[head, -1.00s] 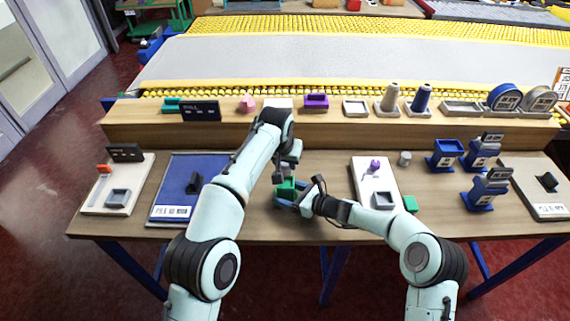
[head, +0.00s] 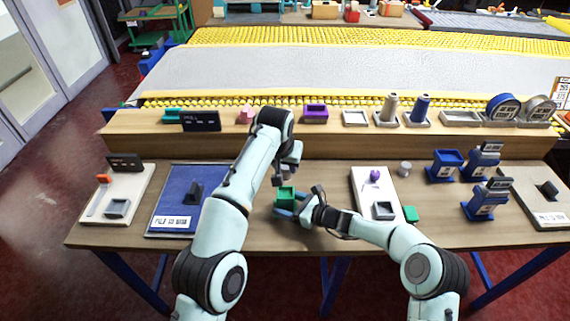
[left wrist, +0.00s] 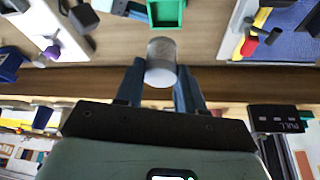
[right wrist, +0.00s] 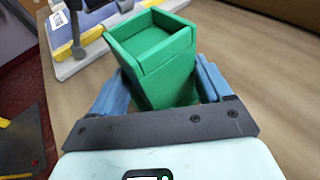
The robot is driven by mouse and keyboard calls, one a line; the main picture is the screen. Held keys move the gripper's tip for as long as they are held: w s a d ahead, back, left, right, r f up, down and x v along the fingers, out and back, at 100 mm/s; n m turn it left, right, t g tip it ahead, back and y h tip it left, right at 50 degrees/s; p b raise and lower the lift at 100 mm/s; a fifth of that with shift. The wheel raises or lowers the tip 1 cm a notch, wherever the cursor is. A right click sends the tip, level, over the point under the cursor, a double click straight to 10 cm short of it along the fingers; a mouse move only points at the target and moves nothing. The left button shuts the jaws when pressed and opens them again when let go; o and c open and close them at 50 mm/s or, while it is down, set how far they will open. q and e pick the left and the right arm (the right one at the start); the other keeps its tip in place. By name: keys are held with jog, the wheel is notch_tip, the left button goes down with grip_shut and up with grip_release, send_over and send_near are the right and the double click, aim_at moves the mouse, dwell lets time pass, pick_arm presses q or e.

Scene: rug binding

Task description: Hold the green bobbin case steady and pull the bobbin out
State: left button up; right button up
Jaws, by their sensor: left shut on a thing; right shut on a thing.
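The green bobbin case (head: 286,196) stands near the table's front, and my right gripper (head: 289,209) is shut on its sides. The right wrist view shows the case (right wrist: 158,55) upright and slightly turned between the blue fingers (right wrist: 160,95). Its open top shows no bobbin. My left gripper (head: 281,178) is above and a little behind the case. In the left wrist view its fingers (left wrist: 160,85) are shut on a grey-white cylindrical bobbin (left wrist: 161,62). The bobbin is apart from the case (left wrist: 166,12). In the head view the left gripper mostly hides the bobbin.
A blue board (head: 187,200) lies to the left, and a white tray (head: 376,207) with a purple spool (head: 375,175) to the right. A wooden ledge (head: 330,141) with a PULL sign (head: 200,121) runs behind.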

jog(key=o, duration=0.7)
jog(key=shift+o, duration=0.2)
jog(key=shift+d, duration=0.1)
jog(key=v, duration=1.2)
